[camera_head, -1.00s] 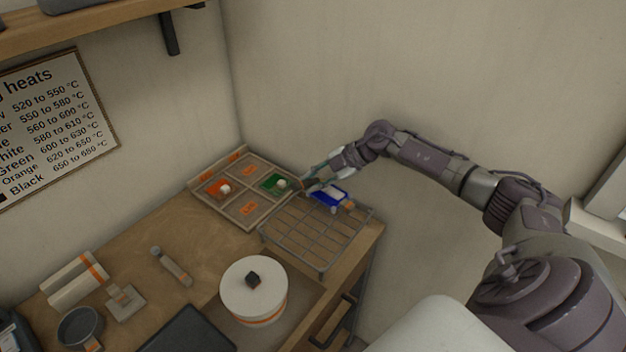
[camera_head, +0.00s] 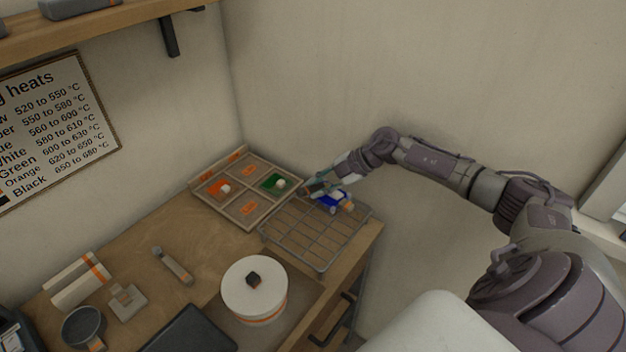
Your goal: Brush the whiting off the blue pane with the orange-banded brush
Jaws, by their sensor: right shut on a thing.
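The blue pane (camera_head: 328,209) lies on the far right part of the wire rack (camera_head: 306,258). Some white shows on it, but my right gripper hides much of its top. A small tan block (camera_head: 347,205) sits at its right end. My right gripper (camera_head: 317,188) reaches in from the right and is low over the pane's far left side. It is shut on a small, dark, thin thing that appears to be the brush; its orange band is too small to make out. I cannot tell whether its bristles touch the pane. My left gripper is not in view.
A white lidded pot (camera_head: 250,300), a grey-handled tool (camera_head: 172,266) and a dark slab (camera_head: 187,335) stand nearer. Bare wood lies between.

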